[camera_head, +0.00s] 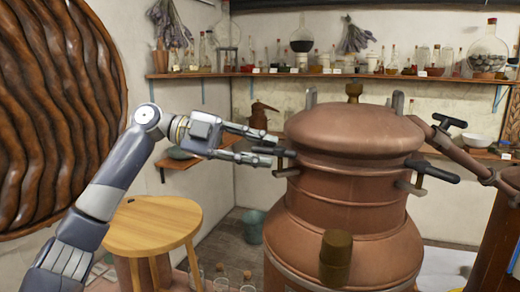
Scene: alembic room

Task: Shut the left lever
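A large copper still (350,195) with a domed lid stands right of centre. The left lever (286,153) has a short black handle on the left side of its neck, pointing left toward my gripper. My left gripper (271,150) comes in from the left at that handle. Its two fingers are apart, one above and one below the handle's end. I cannot tell whether either finger touches the handle. A matching right lever (438,173) with a black handle sticks out to the right of the neck. My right gripper is not in view.
A round wooden stool (152,225) stands below my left arm. Several glass bottles stand on the floor near it, and a bucket (253,227) stands behind. A copper pipe (455,155) runs off the still's right side. Shelves with bottles (340,75) line the back wall.

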